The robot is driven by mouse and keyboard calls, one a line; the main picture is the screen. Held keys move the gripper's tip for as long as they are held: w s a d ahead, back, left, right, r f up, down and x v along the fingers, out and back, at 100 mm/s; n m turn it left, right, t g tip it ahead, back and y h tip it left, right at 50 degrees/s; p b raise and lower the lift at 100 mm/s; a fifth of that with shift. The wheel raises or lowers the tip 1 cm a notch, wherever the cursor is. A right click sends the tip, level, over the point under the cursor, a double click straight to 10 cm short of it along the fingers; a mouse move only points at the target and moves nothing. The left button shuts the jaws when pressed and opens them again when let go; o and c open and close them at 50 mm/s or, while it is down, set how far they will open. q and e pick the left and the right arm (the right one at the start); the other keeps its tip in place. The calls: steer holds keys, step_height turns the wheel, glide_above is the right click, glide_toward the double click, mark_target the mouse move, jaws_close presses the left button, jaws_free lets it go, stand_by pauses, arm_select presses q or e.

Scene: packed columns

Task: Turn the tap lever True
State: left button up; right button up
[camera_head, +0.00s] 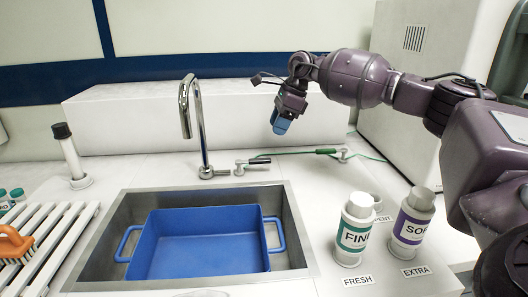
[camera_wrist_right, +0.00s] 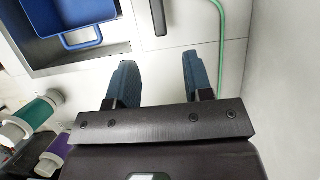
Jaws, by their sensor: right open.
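The chrome tap (camera_head: 197,125) stands behind the sink with its curved spout reaching left. The tap lever (camera_head: 258,161) is a short black-ended handle at the tap's base, pointing right. In the right wrist view the black lever (camera_wrist_right: 158,15) shows at the top edge, beyond the fingertips and roughly in line with the gap between them. My right gripper (camera_head: 281,122) hangs above and a little right of the lever, apart from it. Its blue fingers are open and empty in the right wrist view (camera_wrist_right: 157,65). My left gripper is not in view.
A blue tub (camera_head: 200,268) sits in the sink (camera_head: 110,235). A green hose with a valve (camera_head: 326,151) runs right of the lever. Two labelled bottles (camera_head: 354,230) (camera_head: 411,222) stand right of the sink. A white drying rack (camera_head: 50,245) is at the left. A raised ledge (camera_head: 130,115) runs behind.

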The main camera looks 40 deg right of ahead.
mark_target(263, 159)
steer(key=b+x, duration=0.1)
steer(key=x, duration=0.9)
steer(key=shift+f, duration=0.2)
jaws_close()
